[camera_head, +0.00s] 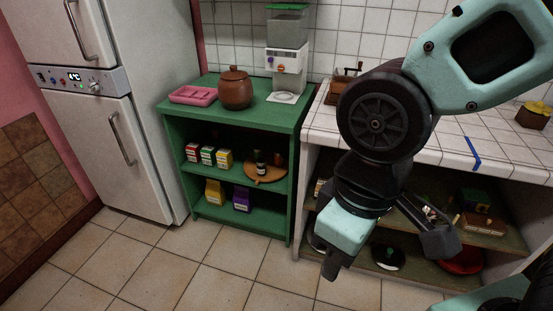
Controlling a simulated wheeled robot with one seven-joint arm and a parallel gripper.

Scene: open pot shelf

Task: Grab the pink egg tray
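The pink egg tray (194,95) lies flat on top of the green shelf unit, at its left end. It sits just left of a brown lidded clay pot. My gripper (334,266) hangs low in front of the white-tiled counter, pointing down, well to the right of the tray and apart from it. I see no object in it.
The clay pot (235,89) and a dispenser (288,55) stand on the green shelf unit (172,110). Its lower shelves hold small boxes and a round board (264,173). A fridge (120,150) stands left. The tiled counter (325,122) is right. The floor (200,260) in front is clear.

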